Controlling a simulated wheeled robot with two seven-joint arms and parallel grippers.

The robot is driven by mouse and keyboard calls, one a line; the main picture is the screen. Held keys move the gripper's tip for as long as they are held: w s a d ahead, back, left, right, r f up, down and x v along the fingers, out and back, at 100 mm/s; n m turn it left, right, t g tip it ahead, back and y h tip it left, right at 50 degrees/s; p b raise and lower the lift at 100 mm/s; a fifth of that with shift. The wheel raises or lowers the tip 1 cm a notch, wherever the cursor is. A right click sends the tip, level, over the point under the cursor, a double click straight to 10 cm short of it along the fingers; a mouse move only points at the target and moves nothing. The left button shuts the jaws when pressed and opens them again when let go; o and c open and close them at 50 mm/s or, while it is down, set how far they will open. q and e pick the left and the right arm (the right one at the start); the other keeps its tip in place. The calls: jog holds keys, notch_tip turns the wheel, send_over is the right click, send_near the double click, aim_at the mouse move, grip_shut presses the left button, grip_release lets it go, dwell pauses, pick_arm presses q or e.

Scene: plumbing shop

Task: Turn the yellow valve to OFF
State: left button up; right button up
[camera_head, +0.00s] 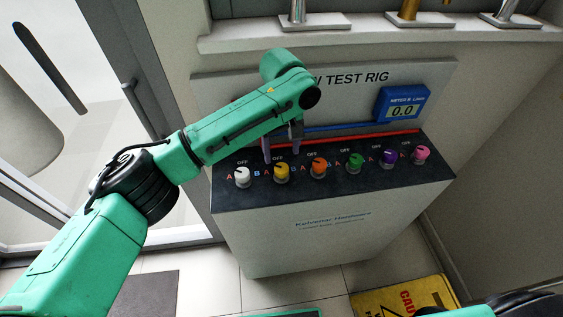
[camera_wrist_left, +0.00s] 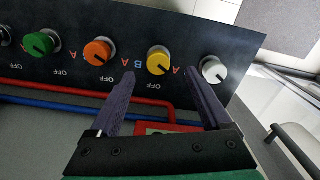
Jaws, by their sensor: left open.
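The yellow valve (camera_head: 282,173) is a round knob on the dark sloping top of the test rig, second from the left. In the wrist view the yellow valve (camera_wrist_left: 158,60) shows between and just beyond my fingertips. Its dark pointer mark leans up-left in the head view, on the side between OFF and A; the exact setting is hard to tell. My left gripper (camera_head: 281,154) is open above and behind the knob. In the wrist view the left gripper (camera_wrist_left: 156,78) has its fingers spread wide, apart from the knob. My right gripper is not in view.
A white valve (camera_head: 242,176) and an orange valve (camera_head: 319,167) flank the yellow one. Green, purple and pink valves follow to the right. Red and blue pipes run behind the knobs. A blue meter (camera_head: 402,103) reads 0.0. A yellow caution sign (camera_head: 405,298) lies on the floor.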

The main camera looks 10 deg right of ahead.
aim_at(281, 167)
pick_arm(q)
jog(key=f, duration=0.2)
jog(key=w+f, duration=0.1)
jog(key=f, duration=0.2)
jog(key=shift+w+p, duration=0.15)
jog(key=shift+p, duration=0.2)
jog(key=f, duration=0.2)
jog(key=shift+w+f, duration=0.2)
jog(key=shift+f, duration=0.15)
jog(key=shift+s+f, duration=0.1)
jog(key=shift+s, duration=0.2)
jog(key=c, duration=0.3)
grip_shut()
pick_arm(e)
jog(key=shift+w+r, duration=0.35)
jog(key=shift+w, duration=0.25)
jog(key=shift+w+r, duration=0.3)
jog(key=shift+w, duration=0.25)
